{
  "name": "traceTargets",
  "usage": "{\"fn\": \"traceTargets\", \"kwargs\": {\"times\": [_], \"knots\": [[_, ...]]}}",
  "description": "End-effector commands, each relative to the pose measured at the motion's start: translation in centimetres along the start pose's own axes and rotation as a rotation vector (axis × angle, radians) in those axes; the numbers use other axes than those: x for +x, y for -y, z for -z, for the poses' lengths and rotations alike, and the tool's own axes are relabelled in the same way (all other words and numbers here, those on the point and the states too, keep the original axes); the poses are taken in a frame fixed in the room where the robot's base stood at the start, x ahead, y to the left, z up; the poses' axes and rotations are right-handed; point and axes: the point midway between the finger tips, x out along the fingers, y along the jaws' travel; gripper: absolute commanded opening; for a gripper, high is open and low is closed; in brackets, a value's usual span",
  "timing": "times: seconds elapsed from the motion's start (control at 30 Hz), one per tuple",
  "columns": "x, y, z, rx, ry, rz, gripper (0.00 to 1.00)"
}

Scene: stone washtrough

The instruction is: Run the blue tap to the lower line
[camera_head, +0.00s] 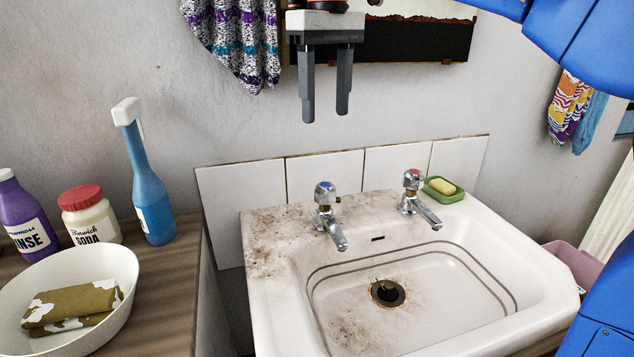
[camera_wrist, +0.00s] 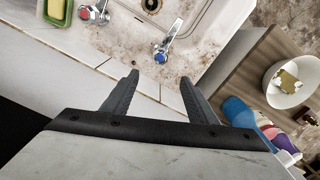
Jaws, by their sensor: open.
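The blue tap (camera_head: 326,205) is a chrome tap with a blue-marked top, on the left of the sink's back ledge. It also shows in the wrist view (camera_wrist: 163,51), beyond my fingertips. The sink basin (camera_head: 460,320) is white and stained, with two dark lines (camera_head: 330,263) around its inner wall. No water shows in it, and no stream shows from the spout. The drain (camera_head: 387,292) is uncovered. My gripper (camera_head: 325,112) is open and empty, hanging above the blue tap and apart from it; its fingers (camera_wrist: 158,85) also show in the wrist view.
A red-marked tap (camera_head: 411,190) stands right of the blue one, beside a green soap dish (camera_head: 443,190). White tiles (camera_head: 240,195) line the wall behind. A blue spray bottle (camera_head: 150,195), a soda jar (camera_head: 92,220) and a white bowl (camera_head: 110,335) stand on the left counter.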

Motion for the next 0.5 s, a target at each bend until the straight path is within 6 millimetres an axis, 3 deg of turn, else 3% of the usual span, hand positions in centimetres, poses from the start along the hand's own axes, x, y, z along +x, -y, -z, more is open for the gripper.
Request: {"fn": "traceTargets", "kwargs": {"times": [0.5], "knots": [[8.8, 0.0, -0.1, 0.000, 0.004, 0.000, 0.53]]}}
